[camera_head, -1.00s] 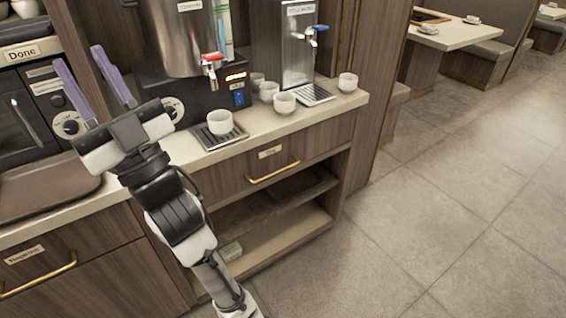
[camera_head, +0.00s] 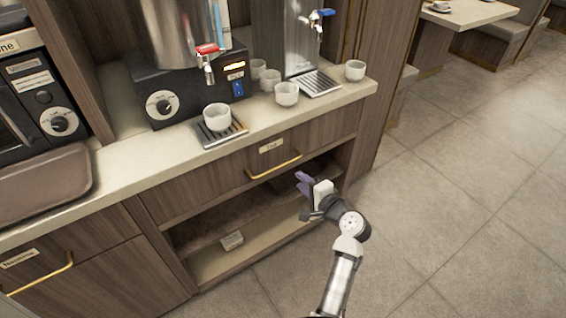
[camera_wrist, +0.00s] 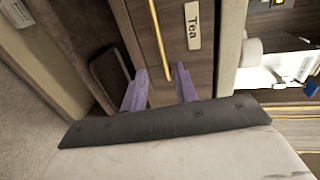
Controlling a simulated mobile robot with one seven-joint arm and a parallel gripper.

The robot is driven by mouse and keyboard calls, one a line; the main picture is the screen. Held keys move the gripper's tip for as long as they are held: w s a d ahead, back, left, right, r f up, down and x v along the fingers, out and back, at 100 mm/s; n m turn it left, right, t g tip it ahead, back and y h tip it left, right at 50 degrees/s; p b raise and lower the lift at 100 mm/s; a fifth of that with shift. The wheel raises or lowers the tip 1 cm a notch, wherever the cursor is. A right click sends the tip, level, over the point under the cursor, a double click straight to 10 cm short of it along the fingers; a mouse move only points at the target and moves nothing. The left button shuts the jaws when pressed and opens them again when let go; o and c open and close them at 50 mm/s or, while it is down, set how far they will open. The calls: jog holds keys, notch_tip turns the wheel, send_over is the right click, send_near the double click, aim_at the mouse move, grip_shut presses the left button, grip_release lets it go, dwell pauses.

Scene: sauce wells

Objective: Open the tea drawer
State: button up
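The tea drawer (camera_head: 225,176) is a brown wood front under the counter, with a "Tea" label and a brass bar handle (camera_head: 273,167). It looks shut. My gripper (camera_head: 304,183) with purple fingers is in front of the cabinet, just below and right of the handle in the head view. In the wrist view the drawer front is turned on its side, with the label (camera_wrist: 193,26) and the handle (camera_wrist: 160,42) ahead. My gripper (camera_wrist: 161,88) is open there, fingers apart with nothing between them. The handle's lower end lies between the fingers in the picture, but contact is not visible.
White cups (camera_head: 217,117) and dispensers (camera_head: 184,40) stand on the counter (camera_head: 150,160) above. Open shelves (camera_head: 250,240) lie below the drawer, with a small box (camera_head: 232,240). A napkin drawer (camera_head: 75,275) is at left. The floor (camera_head: 450,220) at right is clear.

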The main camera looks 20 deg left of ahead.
aim_at(283, 166)
jog(key=p+x, duration=0.1)
jog(key=x, duration=1)
jog(key=shift+w+a+r+p, duration=0.1)
jog(key=shift+w+a+p, duration=0.05)
jog(key=shift+a+p, duration=0.2)
jog(key=shift+d, duration=0.1)
jog(key=shift+c, duration=0.2)
grip_shut()
